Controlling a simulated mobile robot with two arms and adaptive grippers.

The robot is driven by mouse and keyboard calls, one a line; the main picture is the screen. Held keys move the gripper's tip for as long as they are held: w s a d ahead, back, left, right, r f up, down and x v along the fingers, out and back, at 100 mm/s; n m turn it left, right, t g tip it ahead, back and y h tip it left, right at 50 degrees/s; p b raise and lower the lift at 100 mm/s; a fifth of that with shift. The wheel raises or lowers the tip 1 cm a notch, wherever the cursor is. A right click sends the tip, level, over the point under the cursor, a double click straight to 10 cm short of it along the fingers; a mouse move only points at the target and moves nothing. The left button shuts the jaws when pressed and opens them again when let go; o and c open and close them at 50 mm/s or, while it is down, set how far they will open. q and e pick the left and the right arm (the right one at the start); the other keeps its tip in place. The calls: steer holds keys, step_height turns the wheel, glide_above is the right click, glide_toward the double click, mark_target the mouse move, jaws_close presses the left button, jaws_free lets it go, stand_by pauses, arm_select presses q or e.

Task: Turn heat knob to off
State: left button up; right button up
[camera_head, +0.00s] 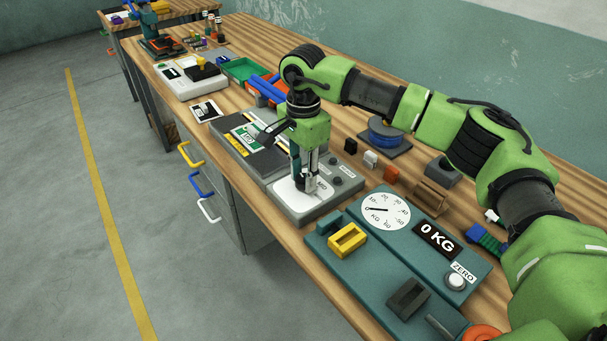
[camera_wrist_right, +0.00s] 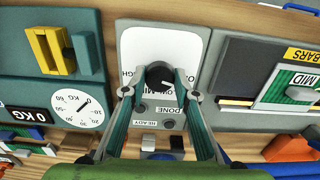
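The black round heat knob (camera_wrist_right: 160,76) sits on the white face of a grey control panel (camera_wrist_right: 123,30) in the wrist view. A light pointer mark shows on it; labels around it are partly covered. My right gripper (camera_wrist_right: 161,80) has one finger on each side of the knob, and I cannot tell whether both touch it. In the head view my right gripper (camera_head: 303,186) points straight down over the panel (camera_head: 322,208) and hides the knob. My left gripper is in neither view.
A teal scale (camera_head: 420,215) with a dial and a 0 KG display stands at the near right. A grey machine with a green-and-yellow label (camera_head: 246,138) stands at the left. Small blocks and a blue spool (camera_head: 383,137) lie behind the panel.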

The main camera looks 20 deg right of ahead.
mark_target(303, 178)
steer(key=shift+o, duration=1.3)
steer(key=shift+r, duration=0.1)
step_height(303, 178, up, 12)
